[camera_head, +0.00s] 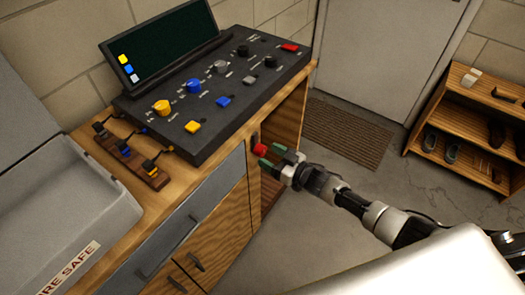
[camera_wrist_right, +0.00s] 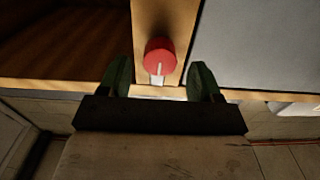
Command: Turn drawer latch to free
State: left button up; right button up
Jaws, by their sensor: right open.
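The drawer latch is a red round knob (camera_head: 260,149) on the narrow wooden post of the bench front, right of the grey drawer (camera_head: 218,190). In the right wrist view the red knob (camera_wrist_right: 160,57) shows a pale line on its face, pointing toward the bottom of the picture. My right gripper (camera_head: 271,158) is in front of the knob. In the right wrist view its green fingers (camera_wrist_right: 160,78) are open, one on each side of the knob, with gaps on both sides. I cannot tell how deep they reach. My left gripper is not in view.
A black control box (camera_head: 232,85) with coloured knobs and a screen stands on the wooden bench. A grey case (camera_head: 90,225) sits at the left. An open compartment (camera_head: 283,130) lies right of the post. A shoe rack (camera_head: 450,155) stands at the right; the floor between is free.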

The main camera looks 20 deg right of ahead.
jog(key=v, duration=0.7)
dwell(0.3)
